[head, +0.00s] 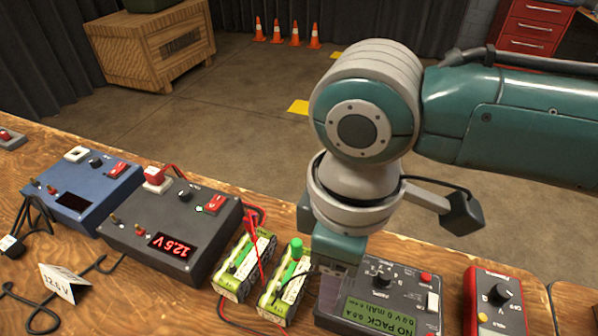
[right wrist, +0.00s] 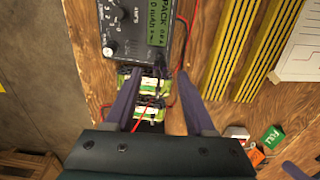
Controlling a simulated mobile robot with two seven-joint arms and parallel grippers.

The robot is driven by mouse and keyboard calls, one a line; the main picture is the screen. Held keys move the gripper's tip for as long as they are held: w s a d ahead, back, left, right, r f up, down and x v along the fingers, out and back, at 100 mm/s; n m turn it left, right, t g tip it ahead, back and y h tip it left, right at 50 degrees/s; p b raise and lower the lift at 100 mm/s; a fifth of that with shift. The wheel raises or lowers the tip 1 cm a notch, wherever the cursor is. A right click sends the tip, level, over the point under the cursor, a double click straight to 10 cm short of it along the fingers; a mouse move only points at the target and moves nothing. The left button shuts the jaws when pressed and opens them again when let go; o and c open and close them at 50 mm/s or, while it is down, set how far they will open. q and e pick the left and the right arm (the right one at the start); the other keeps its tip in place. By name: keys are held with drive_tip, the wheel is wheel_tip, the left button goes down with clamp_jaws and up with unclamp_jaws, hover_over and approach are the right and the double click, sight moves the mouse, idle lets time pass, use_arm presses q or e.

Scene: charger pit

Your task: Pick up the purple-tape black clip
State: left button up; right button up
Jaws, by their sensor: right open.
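I cannot make out purple tape on any clip. In the right wrist view, small dark clip-like shapes (right wrist: 160,74) lie by the green-and-white battery packs (right wrist: 149,86), near the edge of the black charger (right wrist: 125,45); they are too small to tell apart. My right gripper (right wrist: 160,82) is open and empty, its two dark fingers on either side of the packs. In the head view, my right arm comes down over the charger (head: 375,318), its fingers largely hidden. The two battery packs, the left one (head: 236,280) and the right one (head: 278,298), stand left of it.
A dark power supply (head: 160,240) reading 12.5 V and a blue one (head: 80,200) stand on the left of the wooden bench (head: 120,310). A red meter (head: 492,300) is at the right. Red and black leads loop around the packs. A folded card (head: 62,282) stands at front left.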

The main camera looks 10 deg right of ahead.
wheel_tip(320, 180, down, 4)
drive_tip(key=shift+r+b, duration=0.25)
drive_tip(key=shift+b, duration=0.05)
drive_tip(key=shift+c, duration=0.3)
clamp_jaws()
